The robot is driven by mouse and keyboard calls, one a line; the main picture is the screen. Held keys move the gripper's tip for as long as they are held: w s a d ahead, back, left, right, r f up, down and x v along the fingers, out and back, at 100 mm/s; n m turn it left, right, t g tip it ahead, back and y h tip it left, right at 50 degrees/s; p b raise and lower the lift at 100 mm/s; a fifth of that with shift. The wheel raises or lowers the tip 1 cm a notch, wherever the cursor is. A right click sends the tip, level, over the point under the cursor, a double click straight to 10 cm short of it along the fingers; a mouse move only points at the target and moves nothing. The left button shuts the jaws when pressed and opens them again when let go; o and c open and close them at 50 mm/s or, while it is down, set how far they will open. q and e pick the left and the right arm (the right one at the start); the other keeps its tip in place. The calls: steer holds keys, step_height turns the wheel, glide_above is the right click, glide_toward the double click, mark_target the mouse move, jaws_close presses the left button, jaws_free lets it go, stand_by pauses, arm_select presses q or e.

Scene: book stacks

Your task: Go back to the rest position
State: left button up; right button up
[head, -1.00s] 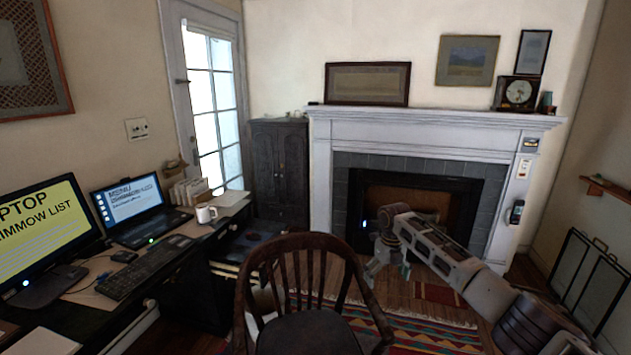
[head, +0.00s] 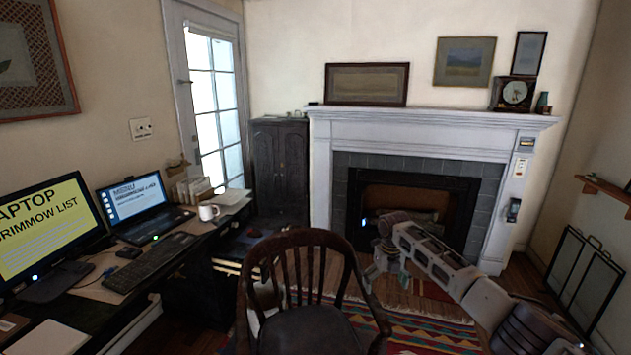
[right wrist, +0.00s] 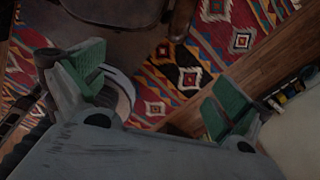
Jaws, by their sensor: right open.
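My right gripper (head: 384,262) is at the end of the arm that comes in from the lower right in the head view. It hangs in the air in front of the fireplace (head: 410,218), just right of the wooden chair (head: 310,328). In the right wrist view, its two green-padded fingers (right wrist: 158,95) stand wide apart. Nothing is between them but the patterned rug (right wrist: 190,75) and floor below. My left gripper is in neither view.
A desk at the left holds a monitor (head: 42,232), a laptop (head: 140,205), a keyboard (head: 150,262) and a white mug (head: 208,211). A dark cabinet (head: 280,170) stands beside the fireplace. A black folding screen (head: 583,275) stands at the right.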

steer(key=s+f+m+p, duration=0.25)
steer(key=f+m, duration=0.25)
steer(key=f, duration=0.5)
steer(key=s+f+m+p, duration=0.1)
steer(key=s+f+m, duration=0.4)
steer(key=f, duration=0.5)
steer(key=s+f+m+t+p, duration=0.1)
steer(key=s+f+m+p, duration=0.3)
steer(key=s+f+m, duration=0.75)
arm_select(q)
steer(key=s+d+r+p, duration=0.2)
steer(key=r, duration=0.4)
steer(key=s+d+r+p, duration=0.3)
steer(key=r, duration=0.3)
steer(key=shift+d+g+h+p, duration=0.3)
steer(key=shift+p, duration=0.05)
arm_select(e)
steer(key=s+d+f+m, duration=0.1)
steer(key=s+f+m, duration=0.3)
steer(key=s, duration=1.2)
steer(key=s+d+f+m, duration=0.1)
steer(key=s+f+m, duration=0.4)
steer(key=s, duration=1.1)
steer(key=s+d+f+m, duration=0.2)
steer(key=s+f+m, duration=0.3)
steer(key=s, duration=1)
step_height(320, 180, down, 2)
steer(key=shift+s+f, duration=0.1)
steer(key=shift+s, duration=0.3)
steer(key=shift+w, duration=0.1)
